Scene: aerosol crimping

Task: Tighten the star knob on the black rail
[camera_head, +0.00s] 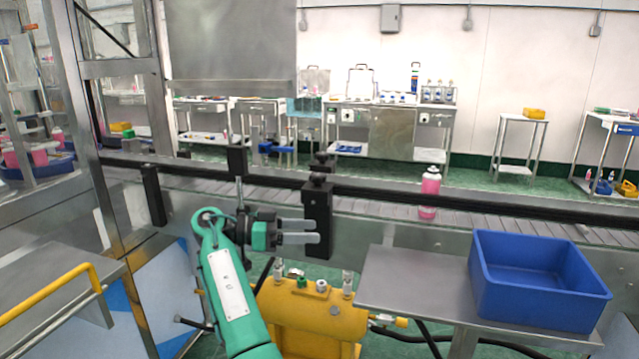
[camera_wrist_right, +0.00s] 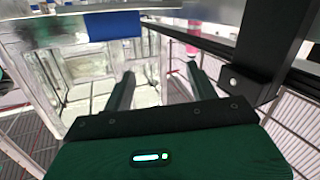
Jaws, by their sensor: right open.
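The black rail (camera_head: 400,191) runs along the conveyor, held by upright black brackets. On the near bracket (camera_head: 318,208) a small dark knob (camera_head: 318,178) sits at the top; its star shape is too small to make out. My right gripper (camera_head: 312,231) is open and empty, its fingers pointing right, by the lower part of that bracket in the picture. Whether it touches the bracket cannot be told. In the right wrist view the two fingers (camera_wrist_right: 162,85) are apart with nothing between them, and a black bracket (camera_wrist_right: 262,55) with a bright bolt stands to their right. My left gripper is not in view.
A pink bottle (camera_head: 429,192) stands on the conveyor (camera_head: 480,219) right of the bracket. A grey side table (camera_head: 410,285) carries a blue bin (camera_head: 540,312) at the right. A yellow tank (camera_head: 310,322) with fittings sits below my right gripper. Metal frame posts stand at the left.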

